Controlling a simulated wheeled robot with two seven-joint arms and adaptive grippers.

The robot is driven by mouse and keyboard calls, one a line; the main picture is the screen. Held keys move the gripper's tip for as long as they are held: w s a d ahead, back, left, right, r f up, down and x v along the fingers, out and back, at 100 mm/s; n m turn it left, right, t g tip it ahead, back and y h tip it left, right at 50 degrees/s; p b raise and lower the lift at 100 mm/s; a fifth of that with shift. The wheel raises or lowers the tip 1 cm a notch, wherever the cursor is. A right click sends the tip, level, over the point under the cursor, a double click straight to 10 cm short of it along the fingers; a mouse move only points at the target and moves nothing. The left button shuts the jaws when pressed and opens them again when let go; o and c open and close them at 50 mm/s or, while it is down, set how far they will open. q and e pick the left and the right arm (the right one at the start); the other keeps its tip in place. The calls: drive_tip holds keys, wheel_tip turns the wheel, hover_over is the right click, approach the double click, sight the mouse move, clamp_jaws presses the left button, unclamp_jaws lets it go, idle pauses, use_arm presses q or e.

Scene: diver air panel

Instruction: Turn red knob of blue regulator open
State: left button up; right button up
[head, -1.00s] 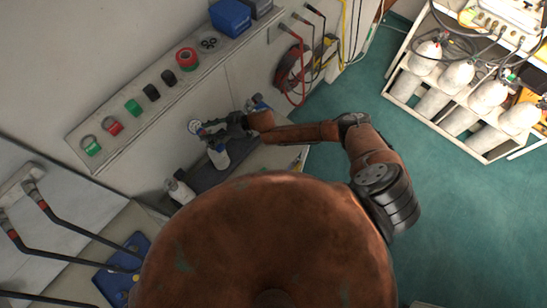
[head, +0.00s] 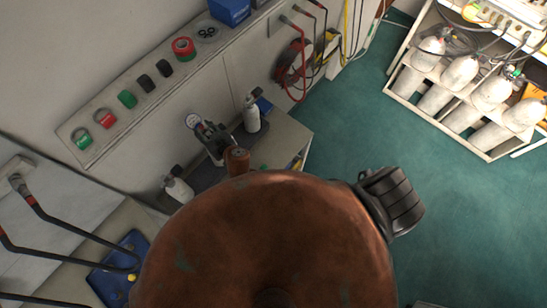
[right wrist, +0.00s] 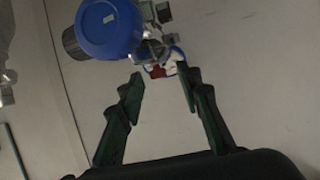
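The blue regulator (right wrist: 110,28) fills the upper left of the right wrist view, with a black knob on its left side and metal fittings on its right. A small red part (right wrist: 157,71), possibly the red knob, shows beside a white and blue piece just beyond my fingertips. My right gripper (right wrist: 160,80) is open, its two green fingers apart with nothing gripped between them. My left gripper is not in view.
A wall shelf (head: 150,100) with coloured tape rolls runs behind. A cylinder rack (head: 465,85) stands far right. The green floor (head: 340,130) between is clear.

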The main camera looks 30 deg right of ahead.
drive_tip(key=v, duration=0.7)
drive_tip(key=shift+s+d, duration=0.1)
drive_tip(key=shift+d, duration=0.15)
drive_tip(key=shift+s+d+f+b, duration=0.15)
drive_tip(key=shift+d+b, duration=0.2)
drive_tip(key=shift+d, duration=0.2)
drive_tip(key=s+d+f+m+g+h+b, duration=0.1)
drive_tip(key=s+d+f+g+h+b, duration=0.1)
drive_tip(key=d+f, duration=0.8)
drive_tip(key=s+d+f+m+g+h+b, duration=0.1)
drive_tip(key=s+d+f+b, duration=0.4)
drive_tip(key=d+f, duration=0.5)
drive_tip(key=shift+s+f+g+h, duration=0.6)
drive_tip(key=shift+s+f+g, duration=0.65)
drive_tip(key=shift+f, duration=0.65)
drive_tip(key=shift+w+d, duration=0.1)
drive_tip(key=shift+w, duration=0.1)
